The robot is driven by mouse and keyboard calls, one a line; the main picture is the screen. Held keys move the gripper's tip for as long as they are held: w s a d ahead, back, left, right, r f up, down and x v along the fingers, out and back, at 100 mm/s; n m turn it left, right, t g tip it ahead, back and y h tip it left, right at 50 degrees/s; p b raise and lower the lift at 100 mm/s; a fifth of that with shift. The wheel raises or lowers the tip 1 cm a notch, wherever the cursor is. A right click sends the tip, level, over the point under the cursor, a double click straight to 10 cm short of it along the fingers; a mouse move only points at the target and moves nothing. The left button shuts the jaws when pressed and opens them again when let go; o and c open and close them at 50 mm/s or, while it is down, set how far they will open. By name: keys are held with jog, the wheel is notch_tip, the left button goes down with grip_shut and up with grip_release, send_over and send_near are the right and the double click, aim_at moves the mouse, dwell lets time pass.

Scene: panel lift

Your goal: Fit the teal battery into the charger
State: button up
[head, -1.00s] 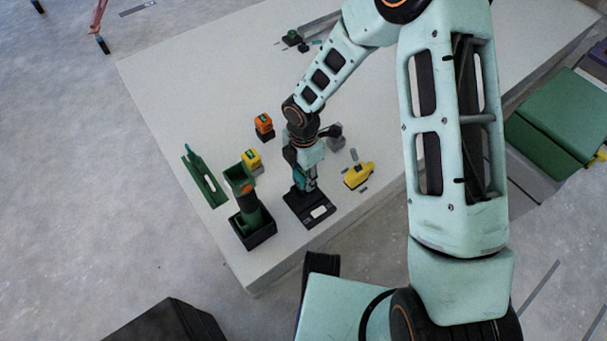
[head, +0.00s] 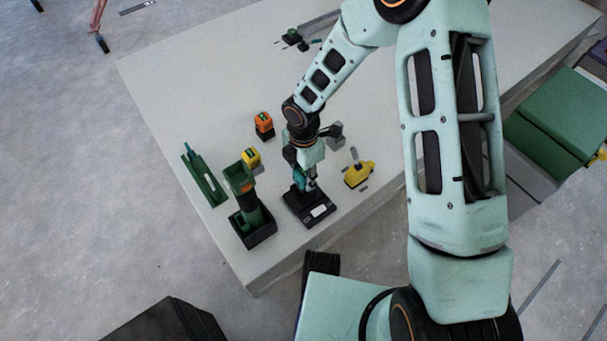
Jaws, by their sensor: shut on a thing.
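The teal battery (head: 300,178) is in my gripper (head: 303,181), which points down and is shut on it. The gripper covers part of the battery. The charger (head: 313,211) is a flat black base with a white label, lying on the table near its front corner. The battery is at the charger's far end. I cannot tell from this view whether it is seated in the charger or just above it.
On the pale table (head: 190,75), a green tool in a black box (head: 256,232) stands left of the charger. Yellow (head: 251,157) and orange (head: 264,122) batteries stand behind. A green tray (head: 204,178) lies far left. A yellow tool (head: 358,174) lies right.

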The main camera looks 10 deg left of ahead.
jog(key=shift+f+b, duration=0.45)
jog(key=shift+f, duration=0.25)
jog(key=shift+f, duration=0.35)
jog(key=shift+f+b, duration=0.55)
jog(key=shift+b, duration=0.05)
jog(key=shift+f, duration=0.1)
dwell(0.3)
jog(key=o, duration=1.3)
jog(key=shift+o, duration=0.2)
notch_tip(320, 180, up, 12)
